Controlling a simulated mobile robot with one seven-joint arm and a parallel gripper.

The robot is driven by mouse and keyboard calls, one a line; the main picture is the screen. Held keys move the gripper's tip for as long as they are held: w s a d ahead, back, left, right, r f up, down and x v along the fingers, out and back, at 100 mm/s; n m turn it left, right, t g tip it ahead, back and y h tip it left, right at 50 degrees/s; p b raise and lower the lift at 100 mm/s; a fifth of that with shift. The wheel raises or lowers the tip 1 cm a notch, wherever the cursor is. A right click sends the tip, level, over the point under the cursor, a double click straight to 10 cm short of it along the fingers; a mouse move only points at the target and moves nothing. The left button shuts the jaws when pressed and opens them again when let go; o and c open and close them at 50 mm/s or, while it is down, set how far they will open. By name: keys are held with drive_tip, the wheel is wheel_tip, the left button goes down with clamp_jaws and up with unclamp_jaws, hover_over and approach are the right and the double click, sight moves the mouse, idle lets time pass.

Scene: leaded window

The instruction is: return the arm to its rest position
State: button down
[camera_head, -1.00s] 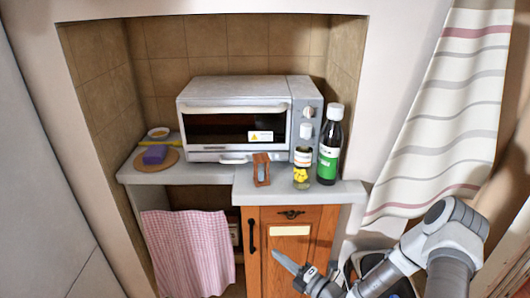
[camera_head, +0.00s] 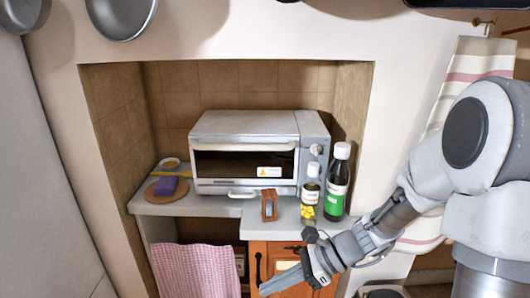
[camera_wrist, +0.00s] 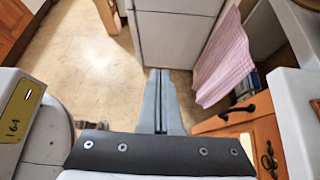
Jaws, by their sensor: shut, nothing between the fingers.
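My gripper (camera_head: 273,289) is shut and empty at the lower middle of the head view, in front of the wooden cabinet (camera_head: 280,252) below the counter. My arm comes in from the right side of that view. In the wrist view the shut fingers (camera_wrist: 158,78) point away over the floor, with nothing between them. The cabinet door (camera_wrist: 262,125) shows to the right of the fingers there, apart from them.
A toaster oven (camera_head: 243,150), a dark bottle (camera_head: 337,182), a jar (camera_head: 309,195) and a small wooden-framed item (camera_head: 269,205) stand on the counter (camera_head: 200,207). A pink checked towel (camera_head: 197,272) hangs below. Pans (camera_head: 122,15) hang above. Open floor (camera_wrist: 85,65) shows in the wrist view.

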drive_tip(key=s+d+r+n+t+h+p, duration=0.2)
drive_tip(key=s+d+r+n+h, duration=0.3)
drive_tip(key=r+n, duration=0.4)
drive_tip(key=s+d+r+n+t+h+p, duration=0.2)
drive_tip(key=s+d+r+n+t+h, duration=0.2)
drive_tip(key=r+n, duration=0.5)
drive_tip(key=s+d+r+h, duration=0.1)
drive_tip(key=s+d+h, duration=0.1)
drive_tip(key=d, duration=0.1)
drive_tip(key=shift+s+d+r, duration=0.25)
